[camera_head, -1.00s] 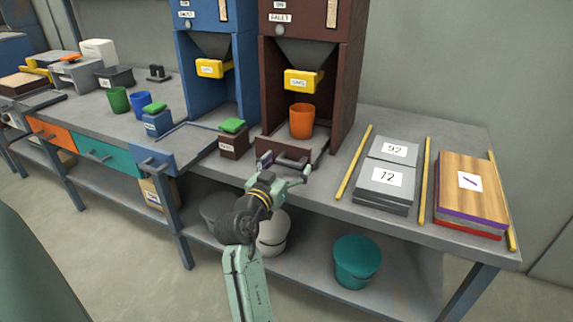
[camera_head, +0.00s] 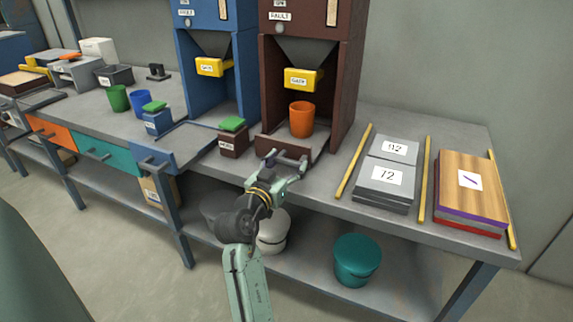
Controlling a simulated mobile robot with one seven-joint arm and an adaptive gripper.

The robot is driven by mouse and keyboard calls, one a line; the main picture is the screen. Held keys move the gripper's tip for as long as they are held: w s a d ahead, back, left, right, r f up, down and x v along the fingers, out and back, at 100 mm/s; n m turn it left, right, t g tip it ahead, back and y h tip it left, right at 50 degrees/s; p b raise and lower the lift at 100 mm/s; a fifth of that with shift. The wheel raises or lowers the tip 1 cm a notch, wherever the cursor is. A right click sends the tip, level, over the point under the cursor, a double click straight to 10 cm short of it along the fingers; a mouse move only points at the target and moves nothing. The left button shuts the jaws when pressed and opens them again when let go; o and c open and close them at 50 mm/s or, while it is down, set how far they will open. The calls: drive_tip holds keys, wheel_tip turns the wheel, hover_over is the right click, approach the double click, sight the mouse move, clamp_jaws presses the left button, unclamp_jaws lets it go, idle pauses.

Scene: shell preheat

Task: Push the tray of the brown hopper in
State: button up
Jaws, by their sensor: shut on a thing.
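The brown hopper (camera_head: 308,22) stands at the back of the bench, with a yellow gate (camera_head: 303,80) under its funnel. Its brown tray (camera_head: 266,146) sticks out at the front of the hopper's base. An orange cup (camera_head: 302,119) stands upright at the tray's back part, below the gate. My gripper (camera_head: 286,163) is at the front of the tray, shut on its dark handle. The gripper hides most of the handle and part of the tray's front.
A small brown box with a green lid (camera_head: 233,137) stands close left of the tray. The blue hopper (camera_head: 208,20) is further left. Grey plates (camera_head: 387,178) and a yellow rod (camera_head: 354,162) lie to the right. A teal bucket (camera_head: 357,260) is on the lower shelf.

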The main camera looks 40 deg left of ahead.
drive_tip(key=c, duration=0.4)
drive_tip(key=shift+o, duration=0.2)
drive_tip(key=b+x, duration=0.1)
drive_tip(key=x, duration=0.3)
drive_tip(key=shift+w, duration=0.2)
drive_tip(key=o, duration=1.7)
drive_tip(key=v, duration=1.2)
drive_tip(key=shift+a, duration=0.1)
